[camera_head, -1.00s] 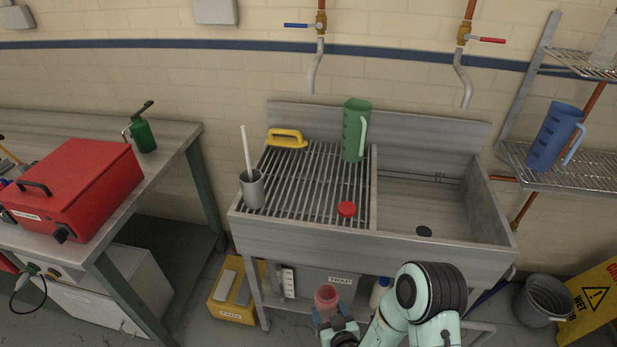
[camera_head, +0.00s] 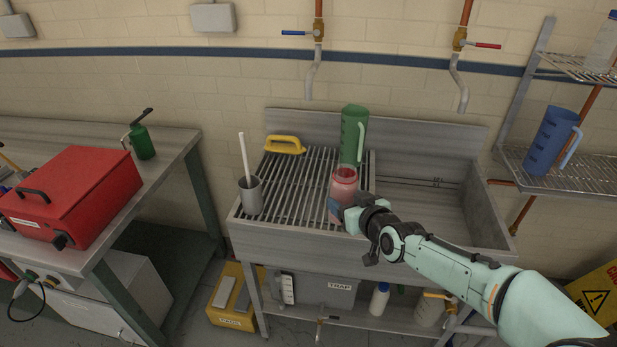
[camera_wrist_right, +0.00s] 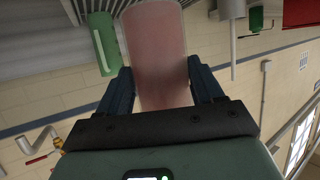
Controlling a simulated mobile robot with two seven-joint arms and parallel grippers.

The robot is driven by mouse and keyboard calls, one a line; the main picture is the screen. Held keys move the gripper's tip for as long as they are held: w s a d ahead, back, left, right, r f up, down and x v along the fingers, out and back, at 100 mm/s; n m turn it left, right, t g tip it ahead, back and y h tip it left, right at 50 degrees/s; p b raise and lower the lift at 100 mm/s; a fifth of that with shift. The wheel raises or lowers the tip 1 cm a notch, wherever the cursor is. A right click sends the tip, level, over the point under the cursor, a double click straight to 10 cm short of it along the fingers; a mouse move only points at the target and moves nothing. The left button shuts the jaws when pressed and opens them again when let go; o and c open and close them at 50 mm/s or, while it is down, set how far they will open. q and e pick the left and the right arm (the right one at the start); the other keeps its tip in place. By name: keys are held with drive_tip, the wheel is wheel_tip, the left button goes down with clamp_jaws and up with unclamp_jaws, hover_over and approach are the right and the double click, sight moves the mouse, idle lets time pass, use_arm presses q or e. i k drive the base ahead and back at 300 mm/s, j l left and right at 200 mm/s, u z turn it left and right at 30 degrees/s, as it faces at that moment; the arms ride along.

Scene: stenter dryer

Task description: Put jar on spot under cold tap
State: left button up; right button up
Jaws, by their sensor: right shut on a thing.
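The jar (camera_head: 344,178), clear with pinkish contents, is upright in my right gripper (camera_head: 347,210), over the front of the slatted rack (camera_head: 290,180). I cannot tell whether its base touches the rack. In the right wrist view the jar (camera_wrist_right: 155,50) sits between the two dark fingers of my right gripper (camera_wrist_right: 162,88), which is shut on it. The cold tap with the blue handle (camera_head: 297,33) is on the wall; its spout (camera_head: 310,78) hangs above the back of the rack. No marked spot can be made out. My left gripper is not in view.
A green jug (camera_head: 353,135) stands behind the jar. The rack's middle is clear. The red-handled tap (camera_head: 485,45) is above the basin.

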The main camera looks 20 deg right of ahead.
sight(308, 179)
drive_tip(key=i, duration=0.95)
